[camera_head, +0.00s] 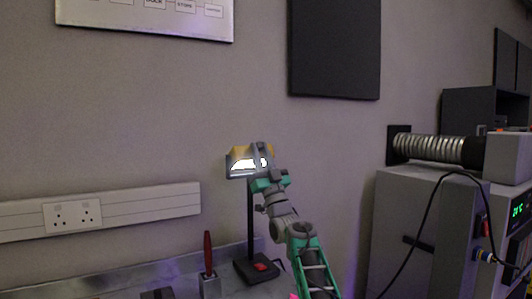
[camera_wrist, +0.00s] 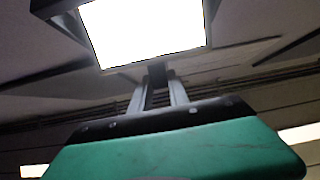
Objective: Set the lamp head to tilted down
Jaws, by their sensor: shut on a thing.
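The desk lamp has a dark post (camera_head: 250,222) on a dark base (camera_head: 243,272) with a red patch. Its lamp head (camera_head: 238,164) is at the top of the post, with a yellow-orange upper part and a lit white face toward the head camera. My gripper (camera_head: 262,160) is at the right part of the lamp head and covers some of it. In the wrist view the lit panel (camera_wrist: 145,30) fills the top middle. The fingers of my gripper (camera_wrist: 158,88) are close together on a small dark part at the panel's lower edge.
A red-handled tool (camera_head: 208,252) stands in a small grey holder (camera_head: 210,287) left of the lamp base. A socket strip (camera_head: 110,212) runs along the wall. A grey machine (camera_head: 425,225) with a ribbed duct (camera_head: 440,149) and black cable stands at the right.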

